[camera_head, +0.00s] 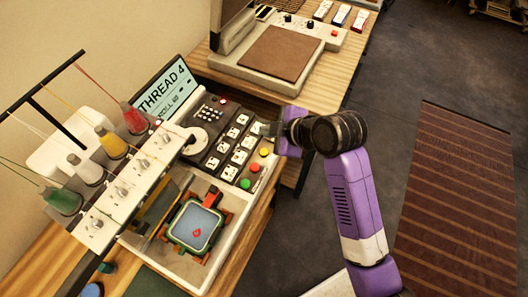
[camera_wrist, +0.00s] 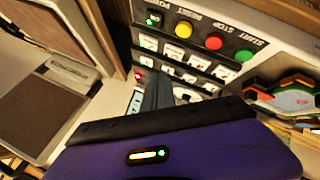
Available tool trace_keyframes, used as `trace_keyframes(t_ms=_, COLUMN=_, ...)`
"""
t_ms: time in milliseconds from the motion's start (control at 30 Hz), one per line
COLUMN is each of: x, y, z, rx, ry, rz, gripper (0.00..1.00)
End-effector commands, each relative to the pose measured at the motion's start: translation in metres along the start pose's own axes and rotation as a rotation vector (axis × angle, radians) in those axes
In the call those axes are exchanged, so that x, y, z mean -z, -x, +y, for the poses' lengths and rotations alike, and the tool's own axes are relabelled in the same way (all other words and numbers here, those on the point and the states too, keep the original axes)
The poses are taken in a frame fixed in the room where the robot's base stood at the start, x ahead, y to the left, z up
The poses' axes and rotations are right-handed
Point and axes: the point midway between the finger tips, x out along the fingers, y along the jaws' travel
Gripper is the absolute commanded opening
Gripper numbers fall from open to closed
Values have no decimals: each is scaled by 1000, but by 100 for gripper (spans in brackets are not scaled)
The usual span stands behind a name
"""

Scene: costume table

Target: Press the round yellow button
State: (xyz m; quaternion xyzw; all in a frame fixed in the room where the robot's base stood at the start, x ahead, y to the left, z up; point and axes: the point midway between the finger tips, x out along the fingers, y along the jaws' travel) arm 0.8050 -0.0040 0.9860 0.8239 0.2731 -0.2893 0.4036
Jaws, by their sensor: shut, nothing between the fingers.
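The round yellow button (camera_head: 264,152) sits on the right edge of the embroidery machine's control panel. In the wrist view the yellow button (camera_wrist: 184,29) is beside the word RESET, in a row with a red button (camera_wrist: 214,42) and a green button (camera_wrist: 243,55). My gripper (camera_head: 268,130) is shut and empty, a little above the yellow button in the head picture. In the wrist view my gripper's fingertips (camera_wrist: 158,80) lie over the white keys, below and left of the yellow button. I cannot tell whether they touch the panel.
White keys (camera_head: 238,132) fill the panel beside the buttons. A tilted screen (camera_head: 165,88) reads THREAD 4. Thread cones (camera_head: 112,143) stand at left. A hoop (camera_head: 196,226) lies in the tray below. A press with a brown plate (camera_head: 280,52) stands behind.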

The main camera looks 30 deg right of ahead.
Motion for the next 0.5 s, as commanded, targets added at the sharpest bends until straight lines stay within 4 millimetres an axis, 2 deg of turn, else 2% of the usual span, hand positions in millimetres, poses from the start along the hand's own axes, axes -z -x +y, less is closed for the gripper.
trace_keyframes(t_ms=33, x=-6, y=-8, z=-6, rx=1, ry=-1, rz=-1, gripper=0)
trace_keyframes(t_ms=300, x=-25, y=-34, z=-25, rx=1, ry=-1, rz=-1, gripper=0)
trace_keyframes(t_ms=500, x=-34, y=-47, z=-34, rx=0, ry=-1, rz=0, gripper=0)
